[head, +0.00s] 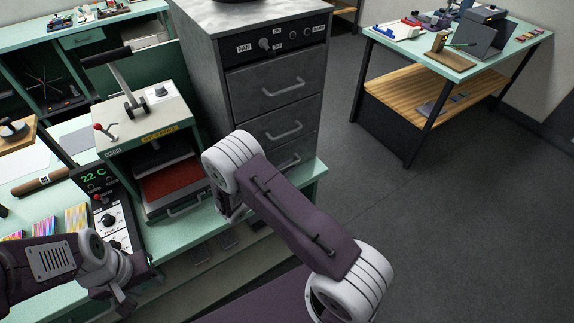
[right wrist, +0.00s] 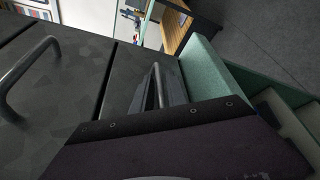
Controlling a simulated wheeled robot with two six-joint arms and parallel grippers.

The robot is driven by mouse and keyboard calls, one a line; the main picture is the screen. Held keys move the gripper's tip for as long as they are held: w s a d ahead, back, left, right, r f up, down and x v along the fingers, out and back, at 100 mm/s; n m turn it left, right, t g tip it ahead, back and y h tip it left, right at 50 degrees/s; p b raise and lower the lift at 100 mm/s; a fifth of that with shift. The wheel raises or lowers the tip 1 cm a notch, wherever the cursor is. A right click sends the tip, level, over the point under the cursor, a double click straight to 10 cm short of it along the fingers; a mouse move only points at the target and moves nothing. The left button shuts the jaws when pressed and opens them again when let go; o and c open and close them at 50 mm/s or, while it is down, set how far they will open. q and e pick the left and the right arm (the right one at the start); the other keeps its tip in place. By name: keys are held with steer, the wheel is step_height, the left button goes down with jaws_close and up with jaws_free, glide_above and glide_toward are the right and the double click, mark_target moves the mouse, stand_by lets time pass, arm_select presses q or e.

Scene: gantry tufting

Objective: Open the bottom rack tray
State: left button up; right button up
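The grey metal rack (head: 225,110) stands at the middle of the head view, with stacked trays that each have a bar handle. The bottom tray's handle (head: 290,161) shows just above the green bench, partly hidden by my right arm; the tray looks shut. In the right wrist view, that handle (right wrist: 155,88) lies close in front of my right gripper (right wrist: 160,100). Grey finger parts show beside the handle, but whether they grip it is unclear. The head view hides the right fingertips. My left gripper (head: 124,303) is low at the left, its fingers unclear.
A press (head: 145,130) with a red pad stands left of the rack, beside a controller reading 22 C (head: 105,200). The middle tray's handle (head: 284,131) is just above. A green-topped table (head: 450,58) stands at the back right; the floor between is clear.

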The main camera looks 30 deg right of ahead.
steer(key=shift+c, duration=0.4)
jaws_close()
stand_by(1.0)
